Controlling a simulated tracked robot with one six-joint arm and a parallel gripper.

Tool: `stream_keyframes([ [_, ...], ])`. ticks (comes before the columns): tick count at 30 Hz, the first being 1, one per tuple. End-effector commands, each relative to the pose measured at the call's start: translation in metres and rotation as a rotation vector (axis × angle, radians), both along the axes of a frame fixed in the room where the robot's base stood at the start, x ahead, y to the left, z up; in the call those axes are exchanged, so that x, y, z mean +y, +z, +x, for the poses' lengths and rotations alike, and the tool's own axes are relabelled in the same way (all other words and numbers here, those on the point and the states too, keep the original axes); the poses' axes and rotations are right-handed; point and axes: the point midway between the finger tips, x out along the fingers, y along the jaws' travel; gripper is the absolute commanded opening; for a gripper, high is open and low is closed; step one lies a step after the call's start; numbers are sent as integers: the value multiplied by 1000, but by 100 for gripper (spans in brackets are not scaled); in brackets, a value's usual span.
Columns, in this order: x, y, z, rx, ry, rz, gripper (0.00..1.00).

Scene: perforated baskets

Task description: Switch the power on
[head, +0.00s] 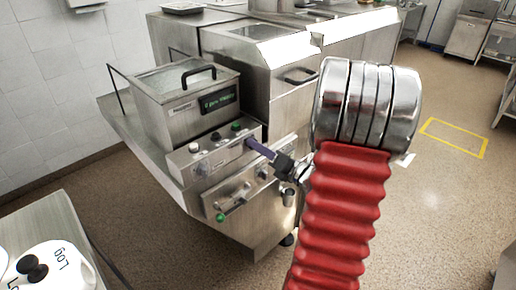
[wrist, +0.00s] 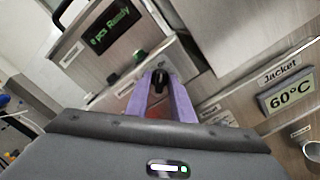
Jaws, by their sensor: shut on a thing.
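A steel machine has a sloped control panel (head: 213,152) with several knobs and buttons, below a lidded steel box. My gripper (head: 250,141), with purple fingers, reaches the right end of this panel in the head view. In the wrist view my gripper (wrist: 160,78) has one finger on each side of a black knob (wrist: 159,80) and is shut on it. Which way the knob is turned is hard to tell. A lit green display (wrist: 110,32) reads "pcs Ready"; it also shows in the head view (head: 218,99).
A lower panel (head: 240,192) with a green button (head: 220,218) sits beneath. A "Jacket" display (wrist: 289,98) reads 60°C at right in the wrist view. Steel counters stand behind. The floor at right is open, with a yellow outline (head: 453,138).

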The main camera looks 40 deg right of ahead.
Motion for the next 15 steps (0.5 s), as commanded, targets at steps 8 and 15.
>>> stream_keyframes([
  [8, 0, -3, 0, 6, -1, 3, 27],
  [15, 0, -1, 0, 3, -1, 1, 29],
])
